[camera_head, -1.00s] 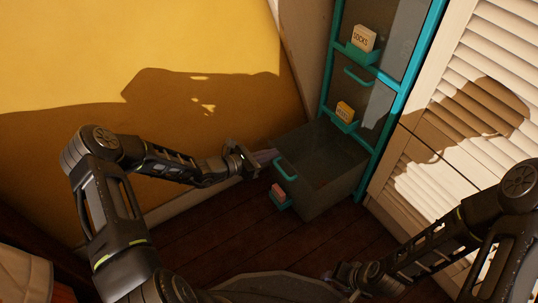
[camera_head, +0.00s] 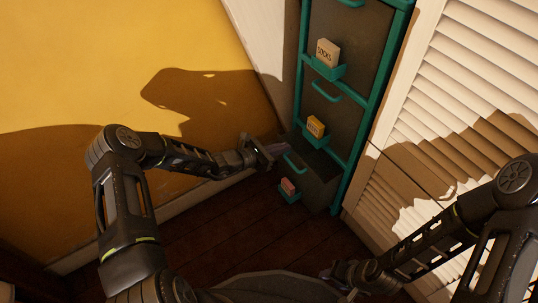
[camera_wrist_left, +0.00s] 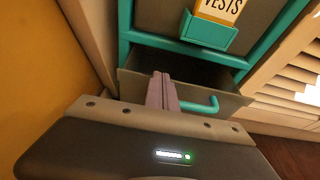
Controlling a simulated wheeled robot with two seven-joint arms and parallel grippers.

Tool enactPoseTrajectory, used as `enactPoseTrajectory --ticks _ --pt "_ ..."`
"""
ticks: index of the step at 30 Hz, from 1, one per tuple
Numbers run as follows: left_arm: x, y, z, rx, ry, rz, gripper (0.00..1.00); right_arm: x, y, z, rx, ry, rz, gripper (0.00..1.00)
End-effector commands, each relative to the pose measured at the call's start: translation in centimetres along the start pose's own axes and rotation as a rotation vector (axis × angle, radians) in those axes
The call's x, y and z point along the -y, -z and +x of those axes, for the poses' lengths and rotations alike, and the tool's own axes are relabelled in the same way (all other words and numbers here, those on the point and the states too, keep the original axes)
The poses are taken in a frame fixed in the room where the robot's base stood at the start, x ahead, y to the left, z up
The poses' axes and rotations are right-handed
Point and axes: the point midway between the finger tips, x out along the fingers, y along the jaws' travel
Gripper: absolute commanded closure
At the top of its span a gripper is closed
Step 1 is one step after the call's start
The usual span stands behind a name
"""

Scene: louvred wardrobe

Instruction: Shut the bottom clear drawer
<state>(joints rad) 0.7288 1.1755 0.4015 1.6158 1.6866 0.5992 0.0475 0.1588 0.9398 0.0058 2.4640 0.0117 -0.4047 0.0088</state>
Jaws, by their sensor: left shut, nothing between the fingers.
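The bottom clear drawer (camera_head: 318,180) is pulled partly out of the teal-framed unit, with a gap showing behind its front. It has a teal handle (camera_head: 294,163) and a pink card in a teal holder (camera_head: 288,190). My left gripper (camera_head: 281,149) is shut and empty at the drawer's upper left front. In the left wrist view its pinkish fingers (camera_wrist_left: 162,92) overlap the drawer front (camera_wrist_left: 228,100), just left of the handle (camera_wrist_left: 204,106); I cannot tell if they touch. My right gripper (camera_head: 338,272) is low in the head view, away from the drawer, its fingers unclear.
The drawer above, with a yellow card (camera_head: 316,127), and the one labelled SOCKS (camera_head: 327,53) are shut. White louvred doors (camera_head: 450,110) stand to the right and a yellow wall (camera_head: 100,70) to the left. The dark wood floor (camera_head: 235,225) in front is clear.

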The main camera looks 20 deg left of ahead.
Motion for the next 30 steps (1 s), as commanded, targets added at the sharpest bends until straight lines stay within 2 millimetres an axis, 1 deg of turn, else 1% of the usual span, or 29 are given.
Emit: enactPoseTrajectory --ticks 1,3,6,9,14,23,30 --pt "0.1 -0.2 1.2 0.001 0.002 0.003 1.00 -0.1 0.0 0.4 -0.001 0.000 0.000 0.60" --pt "0.1 -0.5 2.3 0.001 0.002 0.003 1.00 -0.2 0.1 0.6 -0.002 0.001 0.001 0.60" --pt "0.0 -0.9 3.5 0.000 0.001 0.001 1.00 -0.3 0.1 0.8 -0.002 0.001 0.001 0.60" --pt "0.0 -1.2 4.2 0.000 0.000 0.001 1.00 -0.3 0.1 0.9 -0.002 0.002 0.001 0.60" --pt "0.0 -1.4 4.6 -0.001 0.000 0.000 1.00 -0.3 0.2 0.9 -0.002 0.002 0.001 0.60" --pt "0.0 -1.4 4.6 -0.001 0.000 0.000 1.00 -0.3 0.2 0.9 -0.002 0.002 0.002 0.60" --pt "-0.2 -1.4 4.1 -0.001 0.001 0.001 1.00 -0.2 0.1 0.6 -0.002 0.002 0.001 0.60"
